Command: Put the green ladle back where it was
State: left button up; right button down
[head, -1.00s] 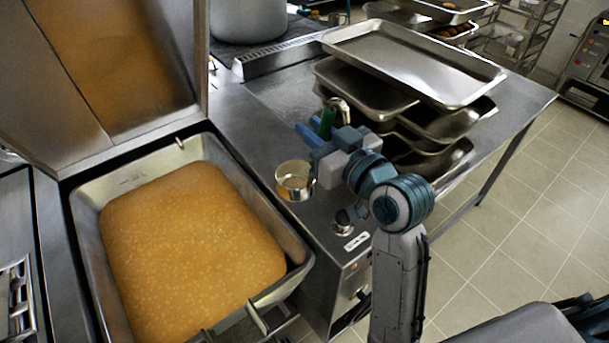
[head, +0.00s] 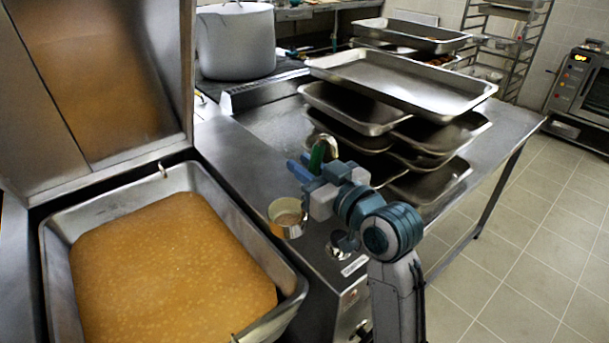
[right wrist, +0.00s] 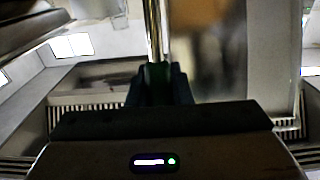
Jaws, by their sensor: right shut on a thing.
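The green ladle has a green grip (head: 317,157), a metal hook at its top and a round metal bowl (head: 287,218). My right gripper (head: 308,172) is shut on the green grip and holds the ladle with its bowl hanging below. In the head view the bowl appears over the counter edge, just right of the big basin; I cannot tell its height above the counter. In the right wrist view the green grip (right wrist: 157,75) sits between the fingers, with the shiny metal shaft beyond it. My left gripper is not in view.
A basin (head: 285,268) of orange-brown soup with a raised lid (head: 95,75) is at left. A large stockpot (head: 236,45) stands at the back. Stacked metal trays (head: 400,82) crowd the counter (head: 235,150) behind my right gripper. Open floor lies at right.

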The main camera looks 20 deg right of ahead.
jog(key=w+d+f+p, duration=0.1)
jog(key=w+d+f, duration=0.1)
jog(key=w, duration=0.4)
jog(key=w+d+f+p, duration=0.2)
jog(key=w+d, duration=0.1)
jog(key=w, duration=0.2)
jog(key=shift+w+f, duration=0.4)
jog(key=shift+f, duration=0.15)
jog(key=c, duration=1.3)
grip_release()
jog(key=b+v, duration=0.2)
jog(key=v, duration=1)
jog(key=shift+r, duration=0.25)
